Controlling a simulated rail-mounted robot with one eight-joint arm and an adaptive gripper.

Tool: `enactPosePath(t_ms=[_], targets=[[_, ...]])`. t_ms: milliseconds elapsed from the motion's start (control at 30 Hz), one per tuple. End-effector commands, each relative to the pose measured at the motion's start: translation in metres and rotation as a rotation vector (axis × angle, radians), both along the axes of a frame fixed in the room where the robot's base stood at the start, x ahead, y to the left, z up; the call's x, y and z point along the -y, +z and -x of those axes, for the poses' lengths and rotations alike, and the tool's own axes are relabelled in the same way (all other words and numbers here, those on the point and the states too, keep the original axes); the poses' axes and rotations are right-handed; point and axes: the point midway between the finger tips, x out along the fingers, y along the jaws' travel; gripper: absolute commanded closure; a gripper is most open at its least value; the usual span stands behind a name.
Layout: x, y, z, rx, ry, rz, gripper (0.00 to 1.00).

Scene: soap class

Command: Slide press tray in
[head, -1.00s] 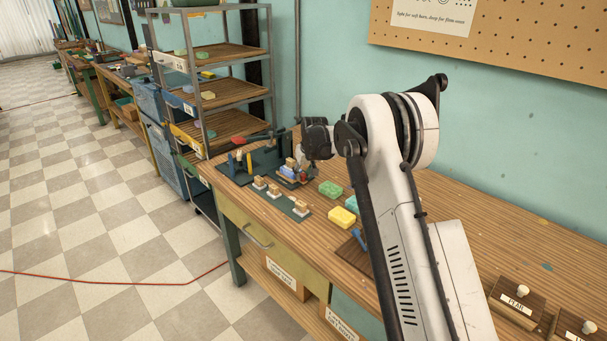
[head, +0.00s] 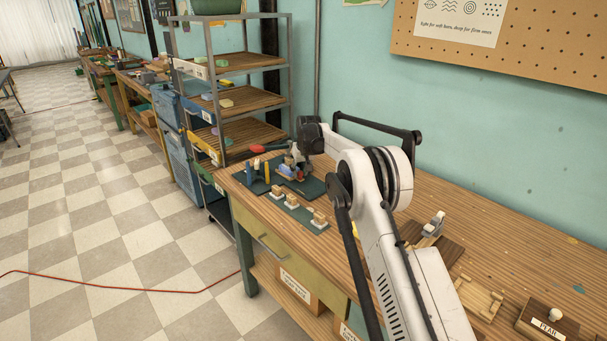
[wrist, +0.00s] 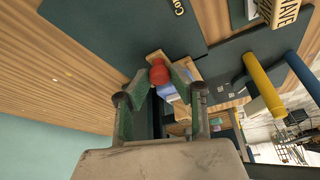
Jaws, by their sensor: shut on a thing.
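The press tray (wrist: 153,57) shows in the wrist view as a wooden piece with a round red knob (wrist: 159,75). A lavender-blue block (wrist: 183,84) lies just behind the knob. My gripper (wrist: 160,73) has its two green fingers closed in on the knob from both sides. A red-ended press lever (head: 258,149) sticks out to the left there. How far in the tray sits is hidden by my gripper.
Yellow (wrist: 264,85) and blue (wrist: 300,72) upright handles stand close to the right of my gripper in the wrist view. A dark mat with several stamps (head: 292,202) lies in front of the press. A shelf rack (head: 240,100) stands beyond the bench end.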

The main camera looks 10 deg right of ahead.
Motion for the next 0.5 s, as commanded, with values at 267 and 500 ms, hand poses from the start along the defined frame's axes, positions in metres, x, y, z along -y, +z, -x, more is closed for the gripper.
enactPosePath(t_ms=[267, 500], targets=[[-0.002, 0.0032, -0.0035, 0.014, 0.001, -0.002, 0.76], [-0.0016, 0.0023, -0.0025, 0.011, 0.001, -0.002, 0.73]])
